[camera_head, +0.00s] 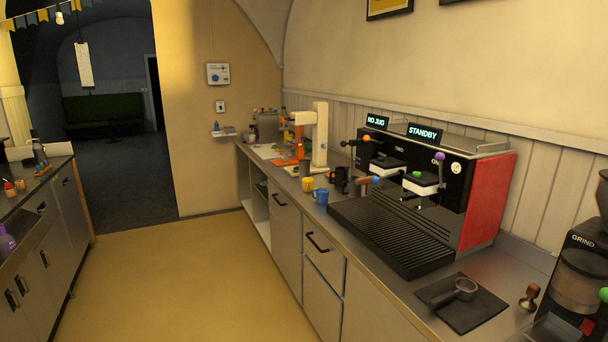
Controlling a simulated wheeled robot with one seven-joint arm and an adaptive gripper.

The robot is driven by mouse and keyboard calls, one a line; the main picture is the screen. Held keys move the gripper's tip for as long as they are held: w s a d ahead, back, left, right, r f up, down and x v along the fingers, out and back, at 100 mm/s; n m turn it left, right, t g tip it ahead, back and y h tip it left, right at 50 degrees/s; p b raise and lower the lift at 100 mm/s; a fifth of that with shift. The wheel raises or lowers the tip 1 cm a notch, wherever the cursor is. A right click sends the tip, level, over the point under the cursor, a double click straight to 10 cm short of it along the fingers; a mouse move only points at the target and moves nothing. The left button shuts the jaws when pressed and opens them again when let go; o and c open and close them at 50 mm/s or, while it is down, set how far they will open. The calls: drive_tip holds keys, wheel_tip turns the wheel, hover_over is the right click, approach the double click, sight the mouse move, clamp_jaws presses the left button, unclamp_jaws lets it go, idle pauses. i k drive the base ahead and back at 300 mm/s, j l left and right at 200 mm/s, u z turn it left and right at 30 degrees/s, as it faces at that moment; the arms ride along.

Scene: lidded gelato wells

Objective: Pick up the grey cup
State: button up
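No cup that I can clearly call grey shows in the head view. A small yellow cup (307,184) and a blue cup (321,196) stand on the right-hand counter, left of the espresso machine. Dark cup-like items (341,179) stand just behind them, small and partly overlapping. I cannot tell whether one of these is the grey cup. My gripper is not in view.
The right counter holds an espresso machine (425,180) with a black drip tray (390,238), a portafilter (460,290) on a dark mat and a grinder (580,280). A left counter (60,165) faces it. The yellow floor (185,280) between is clear.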

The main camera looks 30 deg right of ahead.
sight(305, 165)
drive_tip(key=i, duration=1.85)
drive_tip(key=i+z, duration=0.1)
drive_tip(key=i, duration=1.8)
drive_tip(key=i+z, duration=0.4)
drive_tip(key=i+j+z, duration=0.15)
drive_tip(key=i+z, duration=0.2)
drive_tip(key=i+j+z, duration=0.2)
drive_tip(key=i+z, duration=0.2)
drive_tip(key=i+j+z, duration=0.1)
drive_tip(key=z, duration=0.25)
drive_tip(key=i+j+z, duration=0.35)
drive_tip(key=k+l, duration=0.05)
drive_tip(key=l, duration=0.05)
